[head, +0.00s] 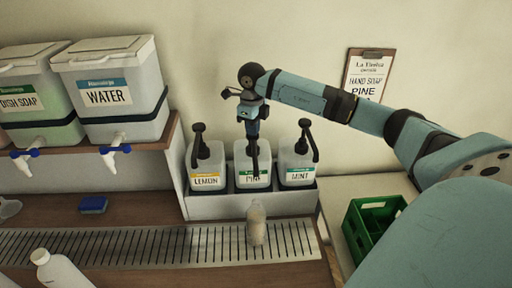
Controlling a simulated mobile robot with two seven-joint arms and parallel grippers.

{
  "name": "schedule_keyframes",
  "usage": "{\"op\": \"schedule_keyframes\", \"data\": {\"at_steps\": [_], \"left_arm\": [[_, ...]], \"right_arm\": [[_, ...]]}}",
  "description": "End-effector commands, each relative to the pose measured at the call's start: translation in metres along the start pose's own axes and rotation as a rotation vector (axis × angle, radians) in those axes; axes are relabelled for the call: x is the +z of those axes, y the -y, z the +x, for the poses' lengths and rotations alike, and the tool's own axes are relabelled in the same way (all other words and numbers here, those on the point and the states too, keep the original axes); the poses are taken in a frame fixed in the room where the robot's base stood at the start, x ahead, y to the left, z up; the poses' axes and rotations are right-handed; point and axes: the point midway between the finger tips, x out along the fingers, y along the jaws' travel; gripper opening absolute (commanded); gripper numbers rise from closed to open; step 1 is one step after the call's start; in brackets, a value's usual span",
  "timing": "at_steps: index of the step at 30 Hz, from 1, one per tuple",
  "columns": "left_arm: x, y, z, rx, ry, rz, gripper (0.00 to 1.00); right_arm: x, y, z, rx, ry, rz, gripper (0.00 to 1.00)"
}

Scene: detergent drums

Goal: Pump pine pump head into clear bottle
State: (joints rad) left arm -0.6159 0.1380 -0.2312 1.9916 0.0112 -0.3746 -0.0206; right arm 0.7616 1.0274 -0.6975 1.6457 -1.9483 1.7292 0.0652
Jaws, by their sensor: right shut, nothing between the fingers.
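The pine drum (265,170) stands between the lemon drum (206,170) and the mint drum (297,165) in a grey holder (290,199). My right gripper (252,134) is shut and points down right over the pine drum's top, with nothing held. It covers most of the pine pump head, and I cannot tell whether it touches it. The dark pine spout (255,160) hangs in front of the label. A clear bottle (256,224) stands upright on the drip grate below the spout. My left gripper is not in view.
Water (115,112) and dish soap (33,120) tanks with taps stand on a shelf at left. A blue sponge (93,205) and a white bottle (58,269) are at lower left. A green crate (360,246) stands at right. The grate (150,246) is clear left of the clear bottle.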

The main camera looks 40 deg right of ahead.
Motion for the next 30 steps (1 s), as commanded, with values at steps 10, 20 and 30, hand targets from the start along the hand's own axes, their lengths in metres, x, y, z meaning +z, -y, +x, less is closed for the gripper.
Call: {"op": "schedule_keyframes", "data": {"at_steps": [10,20,30], "left_arm": [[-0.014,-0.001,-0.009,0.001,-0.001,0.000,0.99],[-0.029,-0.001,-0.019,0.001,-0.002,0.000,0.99],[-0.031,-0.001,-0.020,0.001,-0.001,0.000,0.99]], "right_arm": [[-0.001,-0.001,-0.025,0.002,-0.003,-0.002,0.00],[0.000,-0.001,-0.055,0.000,-0.002,-0.001,0.00],[0.000,0.000,-0.062,0.001,-0.002,-0.001,0.00]]}}
